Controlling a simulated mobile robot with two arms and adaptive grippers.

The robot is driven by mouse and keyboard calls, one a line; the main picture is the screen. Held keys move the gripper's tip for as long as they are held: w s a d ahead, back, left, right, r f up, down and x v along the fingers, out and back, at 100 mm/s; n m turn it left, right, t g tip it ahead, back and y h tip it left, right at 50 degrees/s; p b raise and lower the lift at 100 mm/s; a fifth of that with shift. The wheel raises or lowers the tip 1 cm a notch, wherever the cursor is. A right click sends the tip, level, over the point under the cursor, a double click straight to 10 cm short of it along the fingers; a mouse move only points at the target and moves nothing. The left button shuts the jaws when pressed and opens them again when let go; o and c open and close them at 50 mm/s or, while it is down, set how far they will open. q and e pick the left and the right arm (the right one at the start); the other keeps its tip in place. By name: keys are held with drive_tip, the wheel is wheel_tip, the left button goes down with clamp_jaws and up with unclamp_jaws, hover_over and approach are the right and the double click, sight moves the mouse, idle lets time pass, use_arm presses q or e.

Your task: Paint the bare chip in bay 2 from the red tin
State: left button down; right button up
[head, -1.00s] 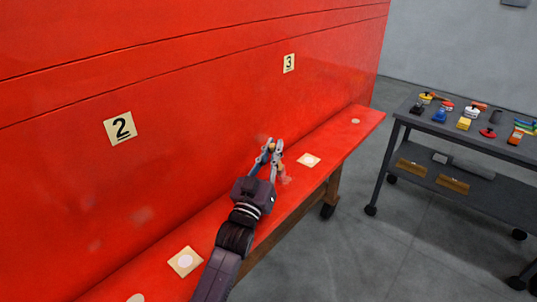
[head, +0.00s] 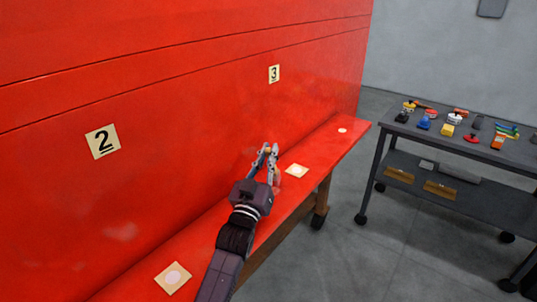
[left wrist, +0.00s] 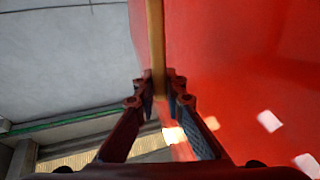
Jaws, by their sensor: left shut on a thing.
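The bay 2 sign (head: 102,141) is on the tall red panel at left. Below it on the red ledge (head: 210,245) lies a tan square with a pale round chip (head: 173,278). A similar square with a pale spot (head: 297,170) lies farther along, nearer the bay 3 sign (head: 274,73). My left gripper (head: 271,150) is above the ledge, just left of that farther square. It is shut on a thin tan stick, like a brush handle, which shows in the left wrist view (left wrist: 156,45). The stick's working end is unclear. I cannot pick out the red tin with certainty.
A dark two-shelf cart (head: 400,155) on wheels stands at right. Its top holds several small coloured items, including a red one (head: 471,138). A small pale round spot (head: 342,130) is near the ledge's far end. Grey floor (head: 350,250) is clear between ledge and cart.

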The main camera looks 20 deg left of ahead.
use_arm(q)
drive_tip(key=shift+r+p, duration=2.45)
drive_tip(key=shift+r, duration=0.5)
drive_tip(key=shift+r+p, duration=1.4)
drive_tip(key=shift+r, duration=0.2)
drive_tip(key=shift+f, duration=0.1)
